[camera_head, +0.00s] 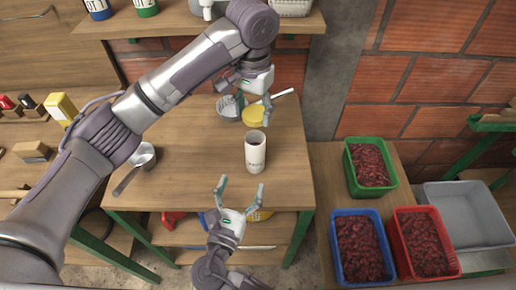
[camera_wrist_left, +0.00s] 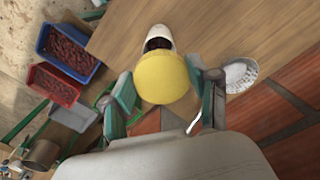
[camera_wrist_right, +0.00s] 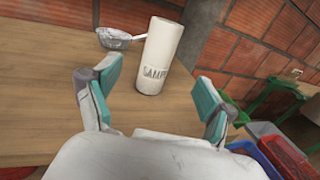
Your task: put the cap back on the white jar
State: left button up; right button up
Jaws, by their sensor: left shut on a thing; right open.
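The white jar (camera_head: 255,151) stands upright and uncovered on the wooden table, its dark opening facing up. It also shows in the left wrist view (camera_wrist_left: 158,32) and, with lettering on its side, in the right wrist view (camera_wrist_right: 160,58). My left gripper (camera_head: 254,103) is shut on the round yellow cap (camera_head: 253,116), held behind the jar and apart from it in the head view. The cap (camera_wrist_left: 162,78) sits between the fingers in the left wrist view. My right gripper (camera_head: 239,183) is open and empty, in front of the jar; its fingers are apart from the jar.
A metal scoop (camera_head: 142,156) lies on the table's left. Green (camera_head: 350,170), blue (camera_head: 342,274) and red (camera_head: 410,255) crates of red fruit stand right. The table between scoop and jar is clear.

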pick_arm(q)
jog(key=shift+s+a+r, duration=0.15)
jog(key=shift+s+r, duration=0.1)
jog(key=shift+s, duration=0.3)
pick_arm(e)
jog(key=shift+s+a+r, duration=0.1)
jog(key=shift+s+r, duration=0.05)
jog(key=shift+s, duration=0.35)
pick_arm(q)
jog(key=shift+w+f, duration=0.1)
jog(key=shift+w, duration=0.05)
pick_arm(e)
jog(key=shift+w, duration=0.2)
pick_arm(q)
jog(key=shift+w+f, duration=0.1)
jog(key=shift+w, duration=0.1)
pick_arm(e)
jog(key=x, duration=1.2)
jog(key=shift+w+f, duration=0.1)
jog(key=shift+f, duration=0.15)
grip_shut()
pick_arm(q)
send_over(254, 132)
jog(key=s, duration=0.3)
jog(key=shift+w+f, duration=0.1)
jog(key=shift+f, duration=2.4)
jog(key=shift+f, duration=0.9)
